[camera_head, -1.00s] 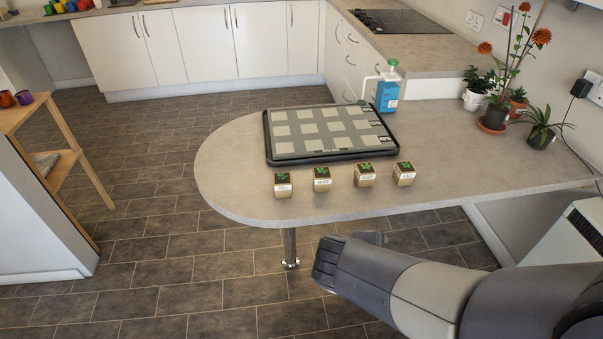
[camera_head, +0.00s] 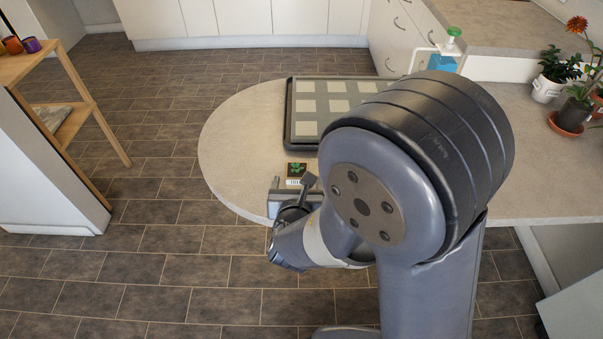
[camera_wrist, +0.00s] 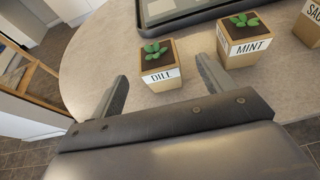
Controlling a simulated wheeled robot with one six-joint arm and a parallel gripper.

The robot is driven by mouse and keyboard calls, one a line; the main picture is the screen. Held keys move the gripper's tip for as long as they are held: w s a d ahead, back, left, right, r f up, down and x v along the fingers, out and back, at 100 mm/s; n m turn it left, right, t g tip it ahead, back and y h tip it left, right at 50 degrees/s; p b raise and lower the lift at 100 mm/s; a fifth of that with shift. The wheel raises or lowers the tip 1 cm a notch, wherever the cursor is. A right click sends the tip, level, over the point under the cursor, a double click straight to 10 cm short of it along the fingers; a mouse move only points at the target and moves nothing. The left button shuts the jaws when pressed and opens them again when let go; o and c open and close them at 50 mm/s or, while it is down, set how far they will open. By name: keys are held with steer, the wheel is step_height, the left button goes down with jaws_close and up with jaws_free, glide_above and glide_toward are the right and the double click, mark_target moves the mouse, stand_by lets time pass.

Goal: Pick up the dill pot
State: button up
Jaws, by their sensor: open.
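The dill pot (camera_wrist: 160,69) is a small tan cube with dark soil, a green sprig and a white label reading DILL. It stands upright on the grey counter near its rounded edge. It also shows in the head view (camera_head: 295,171), just beyond my gripper. My gripper (camera_wrist: 162,92) is open and empty. Its two fingers point towards the dill pot, one on each side in the wrist view, with the pot a little ahead of the tips. In the head view my gripper (camera_head: 292,188) is partly hidden by my arm.
The mint pot (camera_wrist: 240,40) stands close to the right of the dill pot, and another pot (camera_wrist: 309,25) stands beyond it. A black-rimmed tray (camera_head: 291,130) with pale squares lies behind. Plants (camera_head: 573,112) stand at the right. Counter left of the dill pot is clear.

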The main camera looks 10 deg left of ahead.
mark_target(297, 168)
steer(key=x, duration=0.8)
steer(key=shift+w+a+f+p, duration=0.15)
steer(key=shift+w+a+p, duration=0.05)
steer(key=shift+p, duration=0.1)
steer(key=shift+c, duration=0.6)
steer(key=c, duration=1)
